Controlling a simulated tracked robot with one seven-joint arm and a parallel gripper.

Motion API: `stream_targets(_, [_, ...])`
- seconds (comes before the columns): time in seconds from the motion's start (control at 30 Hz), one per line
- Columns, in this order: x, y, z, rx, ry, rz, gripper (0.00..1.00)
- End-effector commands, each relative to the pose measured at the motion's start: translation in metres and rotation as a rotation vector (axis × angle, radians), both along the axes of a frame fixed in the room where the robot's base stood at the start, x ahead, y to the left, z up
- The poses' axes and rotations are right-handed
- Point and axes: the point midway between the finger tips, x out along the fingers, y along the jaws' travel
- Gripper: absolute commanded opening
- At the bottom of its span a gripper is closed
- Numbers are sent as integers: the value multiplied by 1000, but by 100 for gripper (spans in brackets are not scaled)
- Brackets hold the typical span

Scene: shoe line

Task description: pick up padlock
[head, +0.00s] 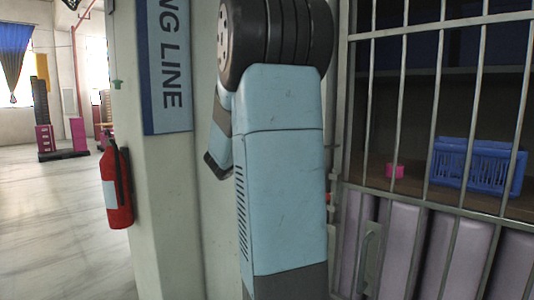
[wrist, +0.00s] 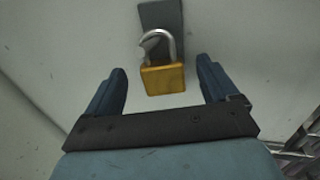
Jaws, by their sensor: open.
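The padlock (wrist: 163,80) has a brass-yellow body and a silver shackle. In the wrist view it is at the upper middle, in front of a dark grey plate (wrist: 172,18) on a pale surface. My gripper (wrist: 161,78) is open, with one blue finger on each side of the padlock's body and a gap between each finger and the padlock. I cannot tell how the shackle is attached to the plate. In the head view my arm blocks the middle, and neither the padlock nor the gripper's fingertips show.
In the head view, a barred cage (head: 437,110) stands at the right, with a blue basket (head: 478,167) and a pink object (head: 394,171) on a shelf behind the bars. A red fire extinguisher (head: 116,188) hangs on the pillar at the left.

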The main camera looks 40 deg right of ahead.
Motion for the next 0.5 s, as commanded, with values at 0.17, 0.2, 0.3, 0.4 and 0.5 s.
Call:
stream_targets(0.17, [6,-18,0,0,-1,-1,87])
stream_targets(0.2, [6,-19,0,0,-1,-1,87])
stream_targets(0.3, [7,-19,0,0,-1,0,87])
stream_targets(0.4, [6,-19,0,0,-1,-1,85])
stream_targets(0.5, [6,-19,0,0,-1,-1,76])
